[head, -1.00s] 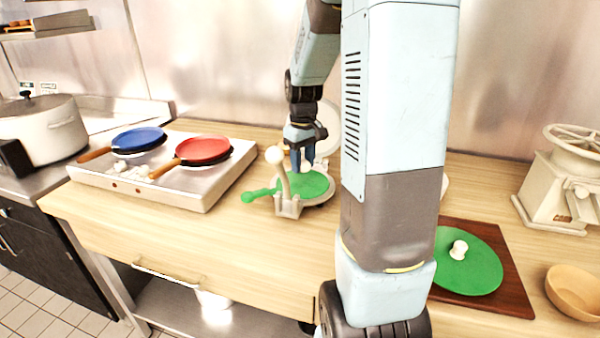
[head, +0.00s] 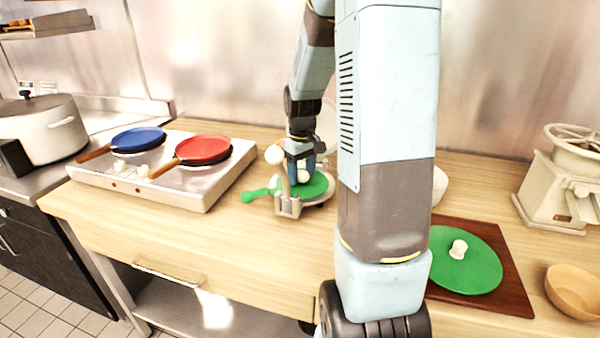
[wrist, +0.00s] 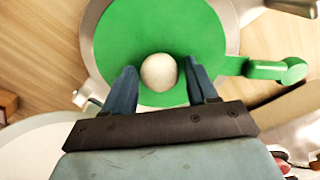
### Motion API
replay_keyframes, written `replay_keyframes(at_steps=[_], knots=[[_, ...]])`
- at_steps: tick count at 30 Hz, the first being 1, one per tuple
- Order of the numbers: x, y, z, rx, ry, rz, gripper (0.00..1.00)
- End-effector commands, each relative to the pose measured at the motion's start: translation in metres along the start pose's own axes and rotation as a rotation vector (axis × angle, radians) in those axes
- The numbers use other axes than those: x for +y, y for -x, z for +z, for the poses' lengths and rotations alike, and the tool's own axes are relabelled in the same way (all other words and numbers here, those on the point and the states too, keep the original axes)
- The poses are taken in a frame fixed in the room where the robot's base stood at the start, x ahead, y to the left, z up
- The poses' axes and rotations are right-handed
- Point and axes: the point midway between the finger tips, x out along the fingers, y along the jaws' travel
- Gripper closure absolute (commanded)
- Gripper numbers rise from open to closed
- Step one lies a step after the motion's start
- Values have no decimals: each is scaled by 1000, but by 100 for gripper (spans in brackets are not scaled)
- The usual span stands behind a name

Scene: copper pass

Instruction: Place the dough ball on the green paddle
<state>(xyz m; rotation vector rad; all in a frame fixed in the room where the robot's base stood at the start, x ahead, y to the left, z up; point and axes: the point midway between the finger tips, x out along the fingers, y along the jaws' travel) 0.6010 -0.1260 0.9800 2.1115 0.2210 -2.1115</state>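The green paddle (head: 313,187) lies flat on the base of a pale press, with its handle (head: 261,194) to the left. The paddle fills the middle of the wrist view (wrist: 120,40). The pale dough ball (wrist: 159,72) appears over the paddle, between my fingertips. It shows small and partly covered in the head view (head: 303,177). My gripper (wrist: 163,84) is low over the paddle, its blue fingers either side of the ball. Green shows between each finger and the ball, so the gripper is open. The ball's underside is hidden.
The press lever's round knob (head: 274,155) stands close left of my gripper. Left is a stove (head: 190,193) with blue and red pans. Right are a brown board (head: 520,290) with a green disc (head: 475,275), a bowl (head: 575,292) and a cream machine (head: 550,195).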

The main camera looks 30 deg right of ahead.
Motion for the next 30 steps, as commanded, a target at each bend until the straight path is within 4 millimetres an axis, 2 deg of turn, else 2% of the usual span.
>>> replay_keyframes(at_steps=[3, 10, 14, 30], knots=[[0, 0, 0, 0, 0, 0, 33], [0, 1, 0, 0, 1, 0, 33], [0, 9, 0, 2, 1, 1, 33], [-1, 102, -1, 3, 2, 2, 33]])
